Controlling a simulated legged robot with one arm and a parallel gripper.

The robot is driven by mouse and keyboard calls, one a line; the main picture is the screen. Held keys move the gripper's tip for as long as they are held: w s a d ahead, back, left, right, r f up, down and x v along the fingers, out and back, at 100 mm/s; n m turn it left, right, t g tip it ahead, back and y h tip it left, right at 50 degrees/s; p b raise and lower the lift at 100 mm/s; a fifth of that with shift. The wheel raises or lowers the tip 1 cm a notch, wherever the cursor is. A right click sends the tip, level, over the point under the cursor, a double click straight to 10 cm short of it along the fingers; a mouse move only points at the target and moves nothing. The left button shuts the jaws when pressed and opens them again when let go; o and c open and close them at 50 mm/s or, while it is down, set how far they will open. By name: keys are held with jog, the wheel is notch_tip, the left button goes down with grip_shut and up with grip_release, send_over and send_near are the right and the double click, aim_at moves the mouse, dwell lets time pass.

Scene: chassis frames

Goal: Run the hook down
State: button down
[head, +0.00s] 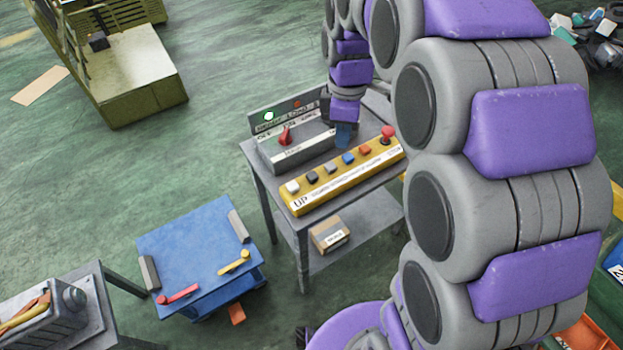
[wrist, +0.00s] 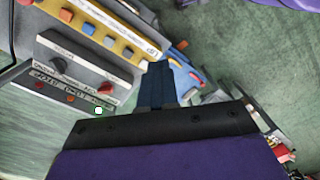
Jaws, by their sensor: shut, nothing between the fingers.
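A yellow control box (head: 345,178) with a row of coloured buttons lies on a grey table; its near left end is marked UP. The row has a white button (head: 293,187), dark ones, a blue button (head: 348,157), an orange button (head: 364,149) and a red mushroom knob (head: 387,133). In the wrist view the yellow box (wrist: 118,32) is at upper left. My gripper (head: 343,135) is shut and empty, fingers pointing down by the box's back edge near the blue and orange buttons. Whether it touches anything I cannot tell. Its fingers also show in the wrist view (wrist: 158,84). No hook is visible.
Behind the yellow box stands a grey switch box (head: 290,145) with a red switch (head: 285,135) and a lit green lamp (head: 268,116). A carton (head: 330,236) sits on the lower shelf. A blue table (head: 195,245) holds small bars. Green floor is open at left.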

aim_at(311, 175)
jog(key=w+a+f+n+b, duration=0.3)
jog(key=w+f+n+b, duration=0.1)
jog(key=w+f+b, duration=0.1)
jog(key=w+a+f+n+b, duration=0.2)
jog(key=w+f+n+b, duration=0.2)
jog(key=w+f, duration=0.4)
jog(key=shift+a+f+t+b, duration=0.3)
jog(key=shift+a+f+b, duration=0.1)
jog(key=shift+f, duration=0.4)
notch_tip(311, 175, down, 14)
jog(key=b, duration=0.3)
jog(key=shift+s+b, duration=0.1)
jog(key=shift+b, duration=0.3)
